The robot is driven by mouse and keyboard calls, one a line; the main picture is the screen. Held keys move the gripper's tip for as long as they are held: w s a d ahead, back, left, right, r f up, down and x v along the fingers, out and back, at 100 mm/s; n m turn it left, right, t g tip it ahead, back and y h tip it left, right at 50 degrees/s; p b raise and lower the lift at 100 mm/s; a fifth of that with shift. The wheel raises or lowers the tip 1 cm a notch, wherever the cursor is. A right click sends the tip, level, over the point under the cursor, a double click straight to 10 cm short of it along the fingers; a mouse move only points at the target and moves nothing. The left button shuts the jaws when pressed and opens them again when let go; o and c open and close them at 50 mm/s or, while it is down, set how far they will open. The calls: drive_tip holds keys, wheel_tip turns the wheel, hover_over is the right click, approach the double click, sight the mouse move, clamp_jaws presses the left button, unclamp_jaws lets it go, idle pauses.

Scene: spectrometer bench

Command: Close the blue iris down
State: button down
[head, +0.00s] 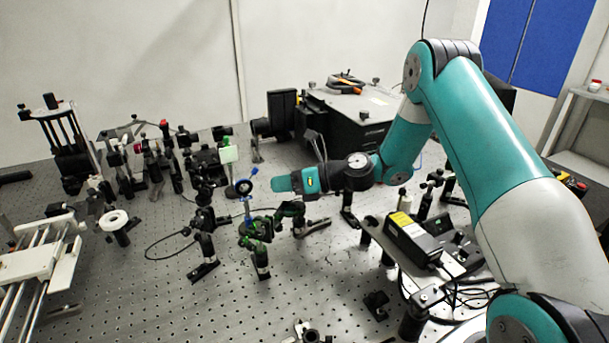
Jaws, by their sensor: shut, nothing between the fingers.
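The blue iris (244,187) is a small ring with a dark centre, on a blue post near the middle of the bench. A short blue piece, which may be its lever, sticks up at its upper right. My gripper (277,183) is shut and empty. It reaches in from the right, with its teal tip a short way right of the iris at about the same picture height. A gap shows between them in the picture; I cannot tell the depth between them.
Green-marked mounts (258,230) stand just below the iris and gripper. Crowded optics mounts (150,155) stand to the left. A big black instrument (350,110) is behind. A black box with a yellow label (412,238) is at right. Bare perforated bench (320,275) lies in front.

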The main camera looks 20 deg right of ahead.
sight(256, 173)
drive_tip(key=shift+w+a+r+p, duration=0.25)
drive_tip(key=shift+w+a+r, duration=0.2)
drive_tip(key=shift+w, duration=0.15)
drive_tip(key=shift+w+a+r+p, duration=0.25)
drive_tip(key=shift+w+a+r, duration=0.2)
drive_tip(key=shift+w, duration=0.15)
drive_tip(key=shift+r, duration=0.2)
drive_tip(key=shift+r+p, duration=0.1)
drive_tip(key=shift+p, duration=0.45)
drive_tip(key=shift+h, duration=0.3)
